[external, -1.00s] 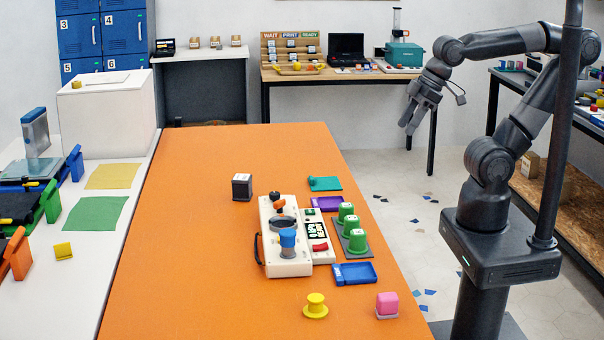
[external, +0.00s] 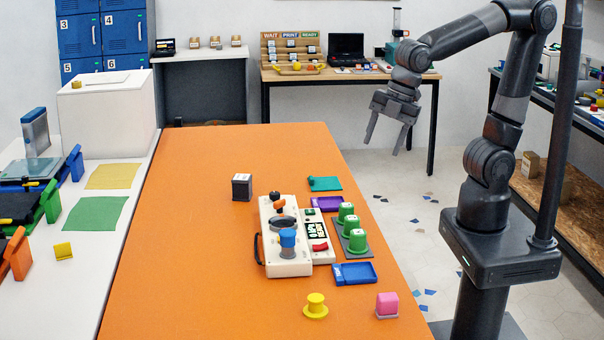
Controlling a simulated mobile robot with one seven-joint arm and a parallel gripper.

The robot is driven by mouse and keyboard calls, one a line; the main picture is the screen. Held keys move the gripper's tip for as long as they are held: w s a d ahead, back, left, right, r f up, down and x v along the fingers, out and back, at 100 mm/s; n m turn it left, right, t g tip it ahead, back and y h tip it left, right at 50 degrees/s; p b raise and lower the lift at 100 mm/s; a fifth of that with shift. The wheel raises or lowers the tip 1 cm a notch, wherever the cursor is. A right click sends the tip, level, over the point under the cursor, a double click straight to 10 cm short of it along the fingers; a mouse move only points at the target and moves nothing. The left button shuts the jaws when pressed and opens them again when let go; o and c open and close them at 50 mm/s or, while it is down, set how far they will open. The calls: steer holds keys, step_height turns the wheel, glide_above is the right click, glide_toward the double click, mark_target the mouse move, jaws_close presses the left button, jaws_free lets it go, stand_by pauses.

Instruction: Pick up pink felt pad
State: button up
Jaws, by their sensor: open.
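The pink felt pad (external: 387,301) is a small pink block at the near right edge of the orange table (external: 190,220). It rests upright on a thin grey base. My gripper (external: 383,146) is open and empty, with its two fingers pointing down. It is held high in the air, toward the far right side of the table and well away from the pink pad. Nothing hides the pad.
A yellow knobbed piece (external: 316,306) stands left of the pink pad. A blue tray (external: 354,273) lies behind it. Several green-capped pieces (external: 357,241) stand beside the cream machine (external: 288,262). The table's left half is largely clear.

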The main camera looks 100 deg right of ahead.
steer(key=w+a+f+n+g, duration=0.1)
steer(key=w+a+f+n, duration=0.3)
steer(key=a+n, duration=0.4)
steer(key=n+g, duration=0.3)
steer(key=n, duration=1.2)
glide_above(388, 295)
steer(key=f, duration=1.6)
steer(key=shift+w, duration=0.2)
steer(key=f, duration=0.6)
steer(key=shift+s+a+f, duration=0.1)
steer(key=shift+s+f, duration=0.1)
steer(key=c, duration=1.1)
